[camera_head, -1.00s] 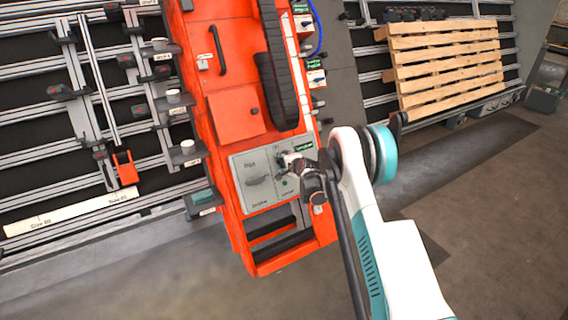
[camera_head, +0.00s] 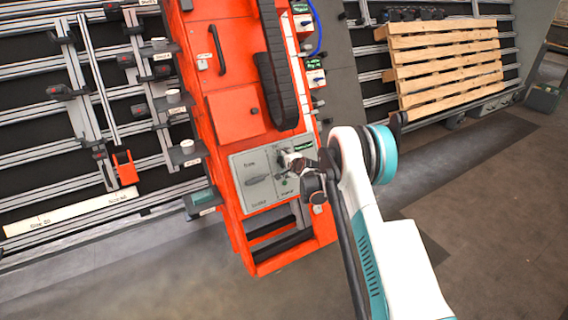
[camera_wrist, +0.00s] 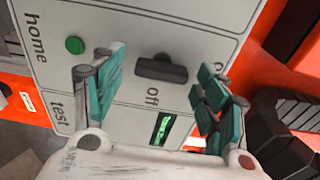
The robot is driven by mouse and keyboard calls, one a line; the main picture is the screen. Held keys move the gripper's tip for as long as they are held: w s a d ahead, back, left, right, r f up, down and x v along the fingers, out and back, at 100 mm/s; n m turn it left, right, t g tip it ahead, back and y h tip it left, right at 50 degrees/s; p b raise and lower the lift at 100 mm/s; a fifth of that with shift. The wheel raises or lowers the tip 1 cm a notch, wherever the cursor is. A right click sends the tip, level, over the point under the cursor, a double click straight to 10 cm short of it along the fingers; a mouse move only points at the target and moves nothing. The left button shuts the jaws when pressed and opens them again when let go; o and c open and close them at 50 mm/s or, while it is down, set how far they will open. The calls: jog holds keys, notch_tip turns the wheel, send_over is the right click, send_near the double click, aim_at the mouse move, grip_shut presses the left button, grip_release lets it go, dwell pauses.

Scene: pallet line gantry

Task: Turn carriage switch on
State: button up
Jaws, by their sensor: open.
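The carriage switch (camera_wrist: 161,69) is a dark grey bar-shaped knob on a light grey control panel (camera_wrist: 130,20). In the wrist view the label "off" is printed just below it, and another label at right is partly hidden by a finger. My gripper (camera_wrist: 160,68) is open, with one teal-padded finger on each side of the knob and a visible gap to it. Whether the fingertips touch the panel is unclear. In the head view my gripper (camera_head: 292,162) is at the right part of the panel (camera_head: 240,165) and hides the switch there.
The panel also carries a green button (camera_wrist: 75,45), a lit green display (camera_wrist: 162,128) and a second grey knob (camera_head: 257,180). It sits on an orange carriage (camera_head: 235,120) with a black cable chain (camera_head: 278,85). A wooden pallet (camera_head: 445,65) stands at right.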

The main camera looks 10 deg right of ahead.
jog(key=shift+s, duration=0.1)
jog(key=v, duration=1.1)
jog(key=shift+s+r, duration=0.25)
jog(key=shift+s, duration=0.1)
jog(key=shift+d, duration=0.1)
